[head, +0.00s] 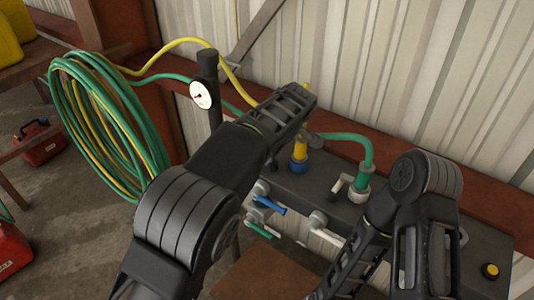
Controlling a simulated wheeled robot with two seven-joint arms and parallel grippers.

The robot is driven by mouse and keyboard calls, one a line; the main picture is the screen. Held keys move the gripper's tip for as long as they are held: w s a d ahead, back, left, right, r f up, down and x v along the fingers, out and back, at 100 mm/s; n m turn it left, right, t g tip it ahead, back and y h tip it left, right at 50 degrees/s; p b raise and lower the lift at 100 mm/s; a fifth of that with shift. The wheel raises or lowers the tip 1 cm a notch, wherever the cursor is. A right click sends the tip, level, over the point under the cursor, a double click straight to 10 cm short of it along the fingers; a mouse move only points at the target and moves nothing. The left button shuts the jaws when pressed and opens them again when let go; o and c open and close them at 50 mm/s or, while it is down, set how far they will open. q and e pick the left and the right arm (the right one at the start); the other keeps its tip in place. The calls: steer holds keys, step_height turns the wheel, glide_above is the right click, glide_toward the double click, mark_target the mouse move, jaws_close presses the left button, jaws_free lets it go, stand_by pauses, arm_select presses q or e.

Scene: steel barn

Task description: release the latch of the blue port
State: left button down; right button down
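The blue port is a blue collar (299,165) with a yellow fitting (300,148) on top, on the dark panel (320,185) in the middle of the head view. My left arm reaches over from the lower left, and its dark end section (283,112) is just above and left of the port. It covers part of the port's surroundings. Small dark parts show close beside the fitting; I cannot tell whether they are my fingers or the latch.
To the right, a green port (358,193) carries a green hose (350,142) and a pale lever (340,184). Below are a blue handle (267,205), a green handle (258,230) and a white handle (327,237). A gauge (200,95) and coiled hoses (100,125) are at left.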

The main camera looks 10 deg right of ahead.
arm_select(q)
steer(key=shift+s+d+f, duration=0.1)
steer(key=shift+s+f, duration=0.15)
steer(key=shift+f, duration=0.1)
steer(key=c, duration=1.6)
jaws_free()
steer(key=shift+o, duration=1)
steer(key=shift+w+r, duration=0.15)
steer(key=shift+r, duration=0.2)
steer(key=b+v, duration=0.1)
steer(key=v, duration=0.6)
steer(key=shift+r, duration=0.25)
steer(key=shift+s+d+f, duration=0.1)
steer(key=shift+s, duration=0.15)
